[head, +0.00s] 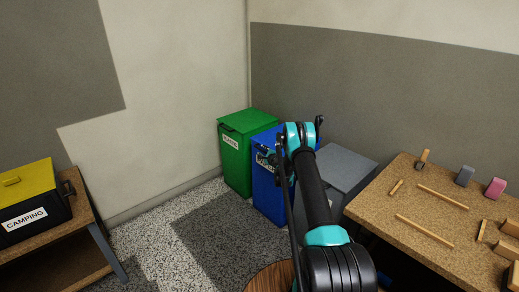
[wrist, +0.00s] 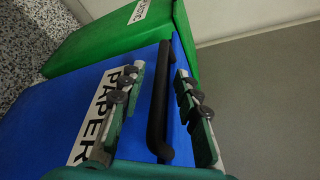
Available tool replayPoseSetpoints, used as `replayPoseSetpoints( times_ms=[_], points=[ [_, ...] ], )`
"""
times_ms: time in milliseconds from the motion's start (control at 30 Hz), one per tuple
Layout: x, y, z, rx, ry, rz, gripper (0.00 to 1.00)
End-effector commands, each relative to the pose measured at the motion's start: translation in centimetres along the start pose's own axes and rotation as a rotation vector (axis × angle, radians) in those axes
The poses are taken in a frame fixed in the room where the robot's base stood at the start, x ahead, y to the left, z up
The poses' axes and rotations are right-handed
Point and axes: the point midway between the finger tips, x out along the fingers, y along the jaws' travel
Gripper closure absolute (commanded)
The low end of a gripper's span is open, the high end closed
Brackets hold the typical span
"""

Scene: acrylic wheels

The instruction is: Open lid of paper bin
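The blue bin (head: 266,200) with a white "PAPER" label stands between a green bin and a grey one; its lid looks shut. In the wrist view the blue bin (wrist: 60,112) fills the left and middle, and its black bar handle (wrist: 157,110) runs along the lid's edge. My gripper (wrist: 160,72) is open, with one finger on each side of the handle. Gaps show between the handle and both fingers; I cannot tell how deep the fingers reach. In the head view my arm covers much of the blue bin's top and the handle.
The green bin (head: 236,160), labelled "PLASTIC" in the wrist view, stands close on the left. The grey bin (head: 345,168) stands right. A workbench (head: 415,205) with wooden pieces is at right. A yellow-lidded "CAMPING" box (head: 32,205) sits on a table at left. Floor between is clear.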

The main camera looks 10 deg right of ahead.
Motion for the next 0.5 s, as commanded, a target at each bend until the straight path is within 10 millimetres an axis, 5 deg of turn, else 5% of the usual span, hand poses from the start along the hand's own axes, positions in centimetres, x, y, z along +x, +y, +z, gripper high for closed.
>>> replayPoseSetpoints(
  times_ms=[333, 500],
  points=[
    [0.15, 0.14, -0.07, 0.001, 0.0, 0.0, 0.68],
    [0.14, 0.14, -0.07, 0.001, 0.0, 0.0, 0.87]
  ],
)
